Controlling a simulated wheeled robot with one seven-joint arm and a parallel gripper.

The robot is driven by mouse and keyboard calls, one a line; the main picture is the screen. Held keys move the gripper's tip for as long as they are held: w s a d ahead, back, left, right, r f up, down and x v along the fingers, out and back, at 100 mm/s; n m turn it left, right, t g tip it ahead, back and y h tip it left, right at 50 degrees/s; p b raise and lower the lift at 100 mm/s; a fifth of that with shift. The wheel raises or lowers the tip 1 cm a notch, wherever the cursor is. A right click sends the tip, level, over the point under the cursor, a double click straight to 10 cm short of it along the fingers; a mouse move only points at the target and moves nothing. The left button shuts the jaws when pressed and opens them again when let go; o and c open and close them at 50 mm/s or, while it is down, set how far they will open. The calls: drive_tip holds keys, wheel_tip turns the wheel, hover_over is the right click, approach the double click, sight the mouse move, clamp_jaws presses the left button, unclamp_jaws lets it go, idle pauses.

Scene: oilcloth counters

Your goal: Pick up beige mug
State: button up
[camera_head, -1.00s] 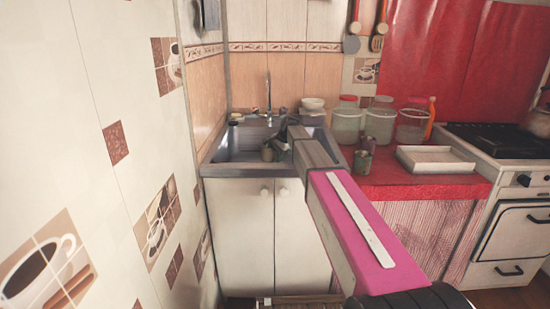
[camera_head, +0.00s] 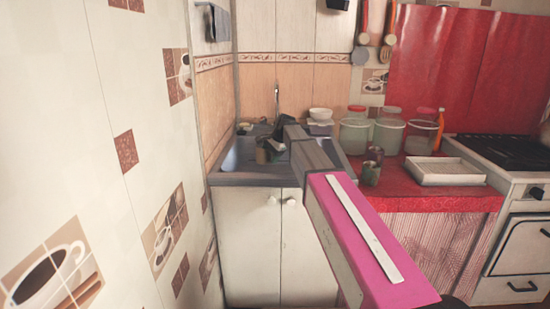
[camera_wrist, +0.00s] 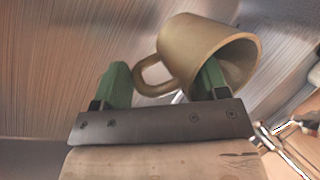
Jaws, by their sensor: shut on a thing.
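The beige mug (camera_wrist: 190,55) is tilted in the wrist view, with its open mouth facing lower right and its handle toward the left finger. My gripper (camera_wrist: 165,85) has its green fingers set apart, one on the handle side and one at the mouth; it is shut on the mug. The exact contact is partly hidden. In the head view, the mug (camera_head: 262,155) shows small at the end of my arm, over the sink (camera_head: 236,160). My gripper (camera_head: 279,142) is dark and partly hidden there by my arm.
Two small cups (camera_head: 372,172) stand on the red counter (camera_head: 410,193) right of the sink. Behind are several lidded jars (camera_head: 388,133) and a white bowl (camera_head: 320,114). A white tray (camera_head: 446,171) lies near the stove (camera_head: 505,152). A tiled wall (camera_head: 150,120) is close on the left.

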sight(264, 151)
drive_tip(key=shift+s+a+r, duration=1.15)
drive_tip(key=shift+s+a, duration=0.1)
drive_tip(key=shift+a, duration=0.2)
drive_tip(key=shift+r, duration=0.1)
idle(1.9)
